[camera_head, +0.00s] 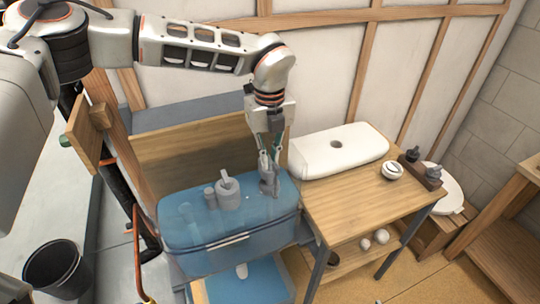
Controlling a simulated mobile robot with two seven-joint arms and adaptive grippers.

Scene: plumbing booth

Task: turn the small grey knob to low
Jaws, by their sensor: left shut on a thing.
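A blue see-through box (190,238) stands left of the wooden table, with grey fittings on its top. My left gripper (268,168) reaches down from above to the right part of this top. It is shut on a small grey knob (270,187), which the fingers partly cover. The knob's setting and any low mark are too small to read. Left of it stands a larger grey cylinder (228,195) with a lever on top, and beside that a smaller grey cylinder (210,198). My right gripper is not in view.
A white tank lid (340,150) with a hole lies on the wooden table (345,208). A wooden panel (200,150) rises behind the blue box. A black bin (58,268) is at lower left.

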